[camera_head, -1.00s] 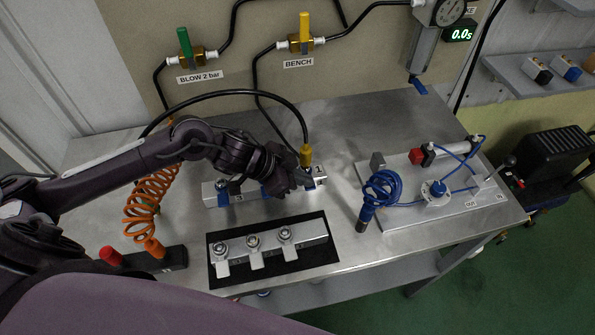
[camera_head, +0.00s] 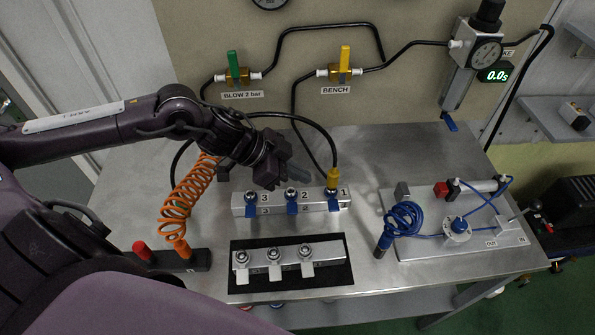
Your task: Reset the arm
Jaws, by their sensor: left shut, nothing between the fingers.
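My left arm comes in from the left, and my left gripper (camera_head: 283,168) is shut and empty. It hangs in the air above and behind the left part of the numbered manifold block (camera_head: 265,211), apart from it. The block carries ports marked 3, 2 and 1 with blue levers. A yellow connector (camera_head: 334,178) on a black hose sits upright at port 1. My right gripper is not in view.
A second block (camera_head: 322,249) with several fittings lies on a black mat in front. A coiled orange hose (camera_head: 185,200) stands at left. A plate (camera_head: 440,246) with a blue coil is at right. Green (camera_head: 233,62) and yellow (camera_head: 345,60) valve handles are on the wall.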

